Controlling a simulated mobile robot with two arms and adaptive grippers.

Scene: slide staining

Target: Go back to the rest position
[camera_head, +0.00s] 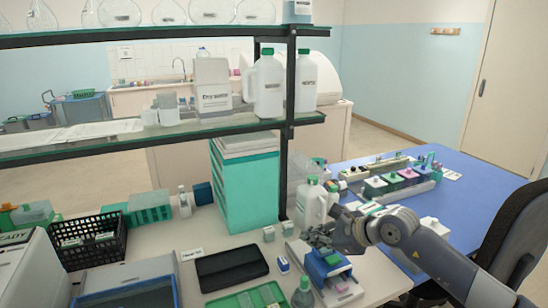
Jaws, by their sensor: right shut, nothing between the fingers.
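My right gripper (322,238) comes in from the lower right on a grey arm. It is over a small blue-and-grey device (328,268) on the white bench, and its fingers look closed with nothing seen between them. I cannot tell whether the fingers touch the device. My left gripper is not in view.
A white jug with a green cap (311,203) stands just behind the gripper. A teal drawer cabinet (245,185) and a black shelf post (286,135) are to its left. A dark chair (515,235) is at right.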

